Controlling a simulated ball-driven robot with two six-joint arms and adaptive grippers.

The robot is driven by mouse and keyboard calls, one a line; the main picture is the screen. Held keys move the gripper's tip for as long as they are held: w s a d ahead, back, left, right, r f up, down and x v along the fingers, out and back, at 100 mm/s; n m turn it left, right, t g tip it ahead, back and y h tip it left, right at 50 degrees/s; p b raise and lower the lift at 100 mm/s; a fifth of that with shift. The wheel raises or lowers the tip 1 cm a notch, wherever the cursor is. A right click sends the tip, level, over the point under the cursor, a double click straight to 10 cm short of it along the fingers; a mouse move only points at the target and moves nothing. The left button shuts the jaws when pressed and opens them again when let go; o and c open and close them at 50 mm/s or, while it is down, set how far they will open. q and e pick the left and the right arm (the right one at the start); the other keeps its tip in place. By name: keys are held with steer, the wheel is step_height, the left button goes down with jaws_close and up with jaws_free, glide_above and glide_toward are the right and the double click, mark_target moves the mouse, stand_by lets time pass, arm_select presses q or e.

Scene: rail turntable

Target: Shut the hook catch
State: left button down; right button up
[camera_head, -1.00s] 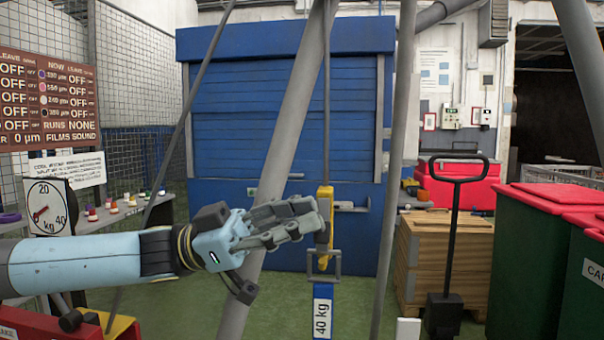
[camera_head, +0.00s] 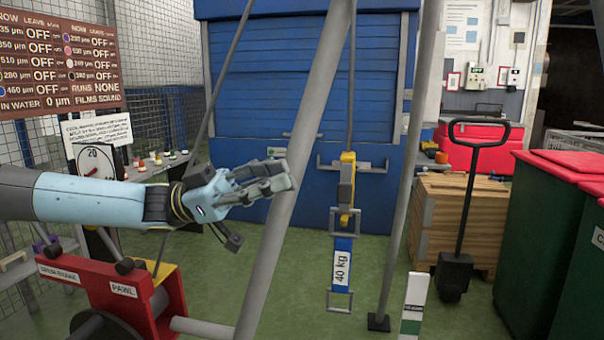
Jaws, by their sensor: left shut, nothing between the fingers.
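The yellow hook (camera_head: 348,165) hangs from a grey rod in the middle of the view. Its grey lower part (camera_head: 345,198) shows, but the catch is too small to tell whether it is open or shut. Below it hangs a blue strap labelled 40 kg (camera_head: 342,265), with a square metal ring at its top, by the hook, and another at its bottom. My left gripper (camera_head: 284,183) is shut and empty, left of the hook and apart from it in the picture. My right gripper is not in view.
A slanting grey pole (camera_head: 300,150) passes behind my left gripper, and another pole (camera_head: 405,180) stands right of the hook. A red winch frame labelled PAWL (camera_head: 125,290) is at lower left. A pallet jack (camera_head: 455,265), wooden crates (camera_head: 440,220) and green bins (camera_head: 545,240) stand at right.

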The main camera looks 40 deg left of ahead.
arm_select(q)
steer(key=a, duration=0.3)
steer(key=shift+s+f, duration=0.15)
steer(key=shift+s, duration=0.15)
steer(key=shift+d, duration=0.1)
